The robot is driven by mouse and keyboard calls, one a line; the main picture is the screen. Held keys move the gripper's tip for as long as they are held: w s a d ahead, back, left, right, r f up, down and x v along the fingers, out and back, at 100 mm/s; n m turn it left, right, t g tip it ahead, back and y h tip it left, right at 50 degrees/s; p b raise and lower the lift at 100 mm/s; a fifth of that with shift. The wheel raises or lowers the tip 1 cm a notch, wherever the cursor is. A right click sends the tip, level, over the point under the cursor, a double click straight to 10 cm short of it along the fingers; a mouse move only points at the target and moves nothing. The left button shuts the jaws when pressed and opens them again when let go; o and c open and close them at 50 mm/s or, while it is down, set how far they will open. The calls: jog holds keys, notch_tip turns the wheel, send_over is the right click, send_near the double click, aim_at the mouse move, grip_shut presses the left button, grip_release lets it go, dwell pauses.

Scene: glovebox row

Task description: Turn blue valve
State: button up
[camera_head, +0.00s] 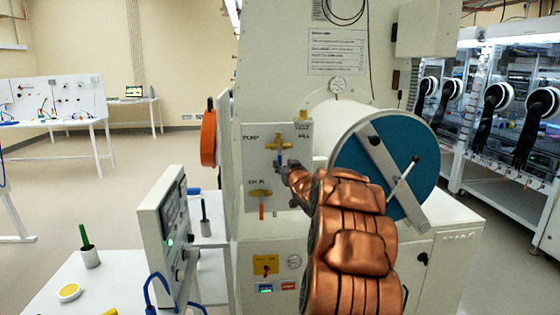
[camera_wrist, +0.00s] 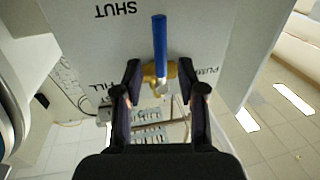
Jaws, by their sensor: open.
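The blue valve has a brass body (camera_head: 283,138) on the white panel (camera_head: 258,165) of the large chamber, below and beside the PUMP label. Its blue handle (camera_wrist: 159,38) runs straight up in the wrist view, from the brass body (camera_wrist: 151,73) towards the upper edge, right of the inverted SHUT lettering. My gripper (camera_wrist: 160,68) is open, with one finger on each side of the valve near the handle's base. I cannot tell whether either finger touches it. In the head view my gripper (camera_head: 283,168) is at the panel and partly hides the handle.
A second brass valve (camera_head: 260,193) with an orange-red handle sits lower on the panel. A round blue door (camera_head: 350,155) with a bar and lever stands close right of my arm. An orange disc (camera_head: 208,138) is left. Floor is open at the left.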

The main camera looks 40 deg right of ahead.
aim_at(280, 161)
jog(key=shift+p+x, duration=0.65)
jog(key=shift+x, duration=1.55)
jog(key=shift+c, duration=0.2)
grip_shut()
